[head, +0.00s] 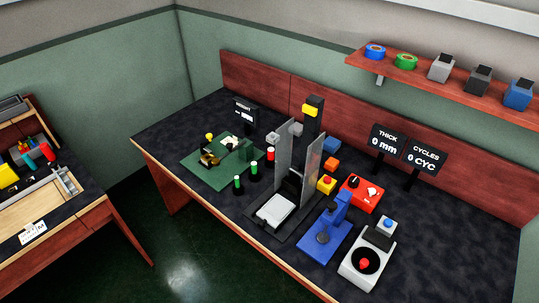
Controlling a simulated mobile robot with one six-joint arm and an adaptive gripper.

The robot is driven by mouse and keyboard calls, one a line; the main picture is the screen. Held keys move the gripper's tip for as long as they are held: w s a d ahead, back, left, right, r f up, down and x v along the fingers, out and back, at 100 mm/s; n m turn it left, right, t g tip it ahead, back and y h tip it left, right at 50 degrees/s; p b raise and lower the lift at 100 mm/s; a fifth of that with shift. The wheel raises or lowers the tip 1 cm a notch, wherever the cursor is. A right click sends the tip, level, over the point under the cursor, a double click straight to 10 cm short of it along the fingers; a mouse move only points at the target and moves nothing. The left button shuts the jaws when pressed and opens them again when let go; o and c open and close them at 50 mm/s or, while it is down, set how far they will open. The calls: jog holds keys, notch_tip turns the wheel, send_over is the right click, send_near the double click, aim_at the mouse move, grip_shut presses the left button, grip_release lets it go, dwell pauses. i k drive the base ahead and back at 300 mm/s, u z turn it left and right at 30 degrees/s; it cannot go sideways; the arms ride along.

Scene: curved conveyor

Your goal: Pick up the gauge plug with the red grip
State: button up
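A small upright peg with a red top (270,154), which looks like the gauge plug with the red grip, stands on the dark bench just left of the tall grey plates. Two similar pegs with green tops stand in front of it and to its left, one nearer the plates (254,169) and one further left (238,183). The lower part of the red-topped peg is dark, and its fine shape is too small to tell. My gripper is not in view.
Tall grey plates (284,150) rise right of the pegs. A green board with parts (195,163) lies left. A blue device (325,236), a red box (376,193) and a white unit (352,274) stand right. The bench's front left strip (195,188) is clear.

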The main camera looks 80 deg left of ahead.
aim_at(271, 150)
jog(key=u, duration=0.05)
jog(key=k, duration=1.8)
jog(key=u, duration=1.85)
jog(key=i, duration=0.6)
jog(key=u, duration=0.15)
